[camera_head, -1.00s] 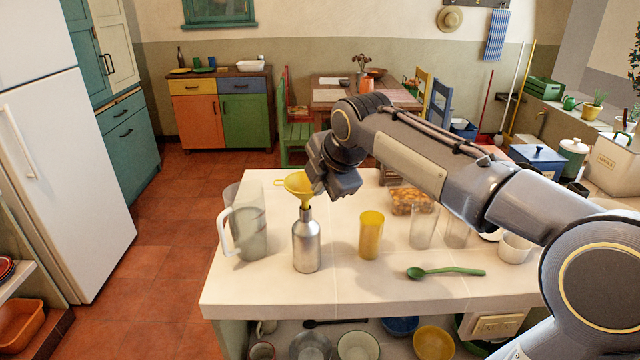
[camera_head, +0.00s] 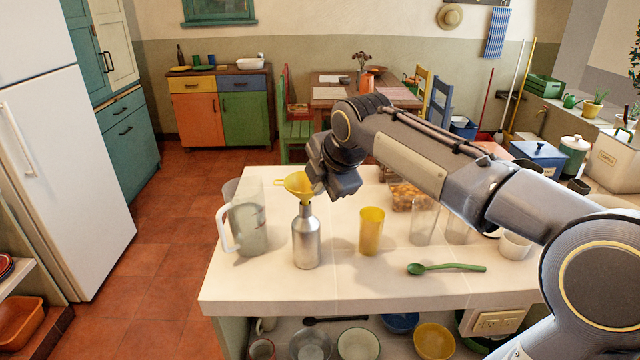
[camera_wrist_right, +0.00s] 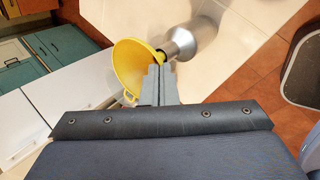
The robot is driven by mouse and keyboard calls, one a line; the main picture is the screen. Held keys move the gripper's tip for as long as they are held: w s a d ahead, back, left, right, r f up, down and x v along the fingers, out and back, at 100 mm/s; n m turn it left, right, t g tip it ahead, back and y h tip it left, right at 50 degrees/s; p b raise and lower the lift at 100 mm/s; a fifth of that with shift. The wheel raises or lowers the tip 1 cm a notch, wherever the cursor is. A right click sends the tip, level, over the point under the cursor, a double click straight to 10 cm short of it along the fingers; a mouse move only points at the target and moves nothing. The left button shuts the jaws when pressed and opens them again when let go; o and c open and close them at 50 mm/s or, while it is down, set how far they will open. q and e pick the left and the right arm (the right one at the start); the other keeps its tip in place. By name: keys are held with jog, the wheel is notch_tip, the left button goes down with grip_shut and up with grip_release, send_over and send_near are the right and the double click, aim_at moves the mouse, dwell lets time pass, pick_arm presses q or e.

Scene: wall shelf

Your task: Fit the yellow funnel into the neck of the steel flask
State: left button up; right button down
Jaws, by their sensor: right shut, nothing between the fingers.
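The steel flask (camera_head: 306,244) stands upright on the near left part of the white counter. The yellow funnel (camera_head: 298,184) is at the top of the flask, its wide mouth up and its narrow end at the neck. I cannot tell how deep the spout sits. My right gripper (camera_head: 318,182) is beside the funnel's right side, partly hidden by its own wrist. In the right wrist view its fingers (camera_wrist_right: 159,88) are together, in front of the yellow funnel (camera_wrist_right: 130,66), with the steel flask (camera_wrist_right: 196,38) beyond. My left gripper is not in view.
A clear jug (camera_head: 246,228) stands just left of the flask. A yellow cup (camera_head: 371,232) and clear glasses (camera_head: 424,226) stand to its right. A green spoon (camera_head: 446,269) lies near the front edge. The counter's front left is clear.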

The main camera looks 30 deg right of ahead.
jog(key=shift+f, duration=0.35)
jog(key=c, duration=1.6)
grip_release()
jog(key=shift+c, duration=0.2)
jog(key=v, duration=0.8)
jog(key=shift+f, duration=0.1)
jog(key=s+a+f+m+y, duration=0.2)
jog(key=s+a+f+m, duration=0.4)
jog(key=s+f+m, duration=0.3)
jog(key=s+a+f+m+g+y+p, duration=0.1)
jog(key=s+a+f+m+y, duration=0.1)
jog(key=s+a+f+m, duration=0.4)
jog(key=s+f+m, duration=0.4)
jog(key=f, duration=0.1)
jog(key=shift+s+f+m, duration=0.2)
jog(key=shift+s+m, duration=0.1)
